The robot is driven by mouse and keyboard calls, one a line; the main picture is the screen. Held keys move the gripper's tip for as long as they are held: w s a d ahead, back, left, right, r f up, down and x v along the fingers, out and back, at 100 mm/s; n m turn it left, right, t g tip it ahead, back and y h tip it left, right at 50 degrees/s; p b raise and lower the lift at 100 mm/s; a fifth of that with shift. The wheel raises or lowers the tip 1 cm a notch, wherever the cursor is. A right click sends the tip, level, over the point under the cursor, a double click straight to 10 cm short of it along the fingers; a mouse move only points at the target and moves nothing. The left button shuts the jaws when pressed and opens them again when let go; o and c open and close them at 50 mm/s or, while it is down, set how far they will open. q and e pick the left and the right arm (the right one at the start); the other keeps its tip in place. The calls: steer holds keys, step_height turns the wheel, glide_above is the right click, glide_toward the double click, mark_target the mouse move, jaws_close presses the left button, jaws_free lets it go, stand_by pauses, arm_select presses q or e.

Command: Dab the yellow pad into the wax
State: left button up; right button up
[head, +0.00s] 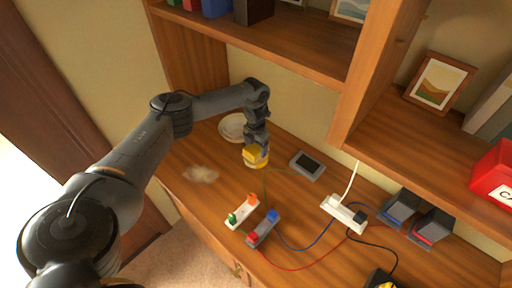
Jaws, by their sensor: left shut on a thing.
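My left gripper (258,147) points down over the desk and is shut on the yellow pad (252,155). A pale rounded edge shows just under the pad; I cannot tell whether it is part of the pad or a wax container beneath it. A round whitish dish (233,127) lies behind and to the left of the gripper, partly hidden by my arm. I cannot make out wax in it. A pale hazy smear (200,174) marks the desk to the left of the pad. My right gripper is out of view.
A grey device (307,165) lies right of the pad. A white block with orange and green parts (242,211) and a grey block with blue and red ends (263,229) lie in front. A white power strip (344,213) and cables spread rightward. A shelf (270,45) overhangs behind.

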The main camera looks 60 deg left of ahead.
mark_target(256, 146)
arm_select(q)
steer(key=shift+r+p, duration=2.15)
steer(key=shift+r, duration=0.5)
